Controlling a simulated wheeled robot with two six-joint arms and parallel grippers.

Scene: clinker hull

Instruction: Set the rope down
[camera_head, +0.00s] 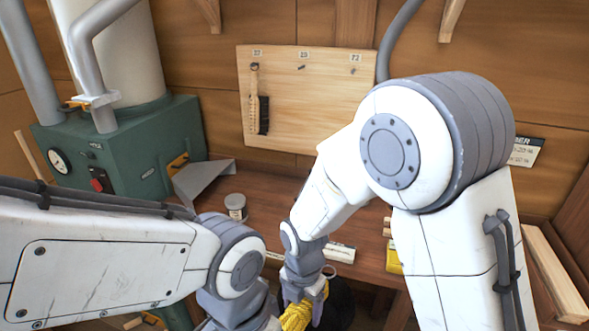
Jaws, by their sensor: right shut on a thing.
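A bundle of yellow rope (296,317) shows at the bottom edge of the head view, partly cut off by the frame. My right gripper (306,297) points down and is shut on the rope. The rope is in front of the wooden bench's near edge in the picture; whether it touches anything below cannot be told. My left arm comes in from the left, and its wrist runs out of the bottom of the picture. The left gripper's fingers are not visible.
The brown wooden bench (270,215) carries a grey tin (236,206) and a pale strip (340,253). A yellow item (393,260) is at right, partly behind my right arm. A green machine (130,150) stands at left. A brush (264,115) hangs on a board (310,100).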

